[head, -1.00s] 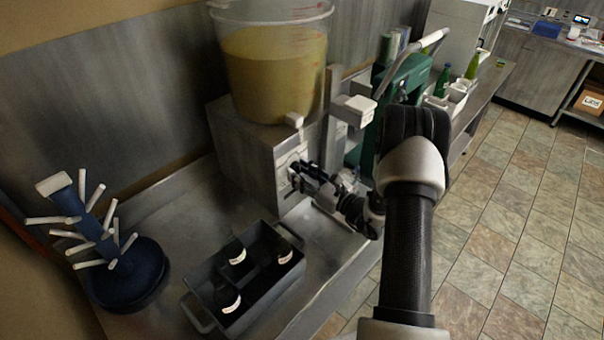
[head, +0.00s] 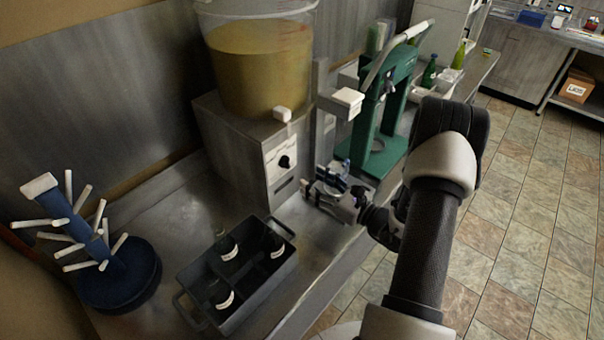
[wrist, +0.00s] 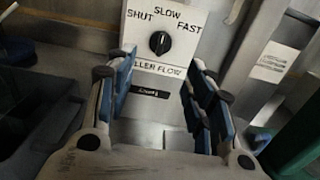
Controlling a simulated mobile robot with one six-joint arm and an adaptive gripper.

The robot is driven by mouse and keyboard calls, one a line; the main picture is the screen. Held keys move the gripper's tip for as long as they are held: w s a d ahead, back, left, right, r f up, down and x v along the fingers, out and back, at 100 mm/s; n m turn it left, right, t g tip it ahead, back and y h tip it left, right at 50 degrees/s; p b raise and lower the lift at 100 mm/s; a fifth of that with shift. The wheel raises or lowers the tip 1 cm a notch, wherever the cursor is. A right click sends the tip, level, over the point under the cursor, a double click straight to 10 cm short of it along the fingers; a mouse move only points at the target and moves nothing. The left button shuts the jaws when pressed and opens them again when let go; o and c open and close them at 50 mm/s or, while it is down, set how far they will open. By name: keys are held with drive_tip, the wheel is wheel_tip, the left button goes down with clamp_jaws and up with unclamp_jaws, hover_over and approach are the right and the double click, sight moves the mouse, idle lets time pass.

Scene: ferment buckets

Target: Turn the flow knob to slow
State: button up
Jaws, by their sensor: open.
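The black flow knob (wrist: 159,43) is on a white plate (wrist: 140,27) marked SHUT, SLOW and FAST, with FILLER FLOW partly readable below. Its light mark looks to point up, about toward SLOW; it is small in the picture. In the head view the knob (head: 284,162) is on the front of the steel box (head: 245,150) under the bucket. My gripper (head: 322,186) is open and empty, to the right of the knob and lower, apart from it. In the wrist view my gripper's blue-padded fingers (wrist: 162,78) are spread, with the knob beyond and between them.
A bucket of amber liquid (head: 262,70) stands on the box. A grey crate with dark bottles (head: 200,298) sits in front of it. A blue bottle tree (head: 125,270) is at left. A green capping stand (head: 378,155) is close behind my gripper at right.

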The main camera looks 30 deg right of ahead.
drive_tip(key=v, duration=0.2)
drive_tip(key=shift+s, duration=0.35)
drive_tip(key=shift+d, duration=0.1)
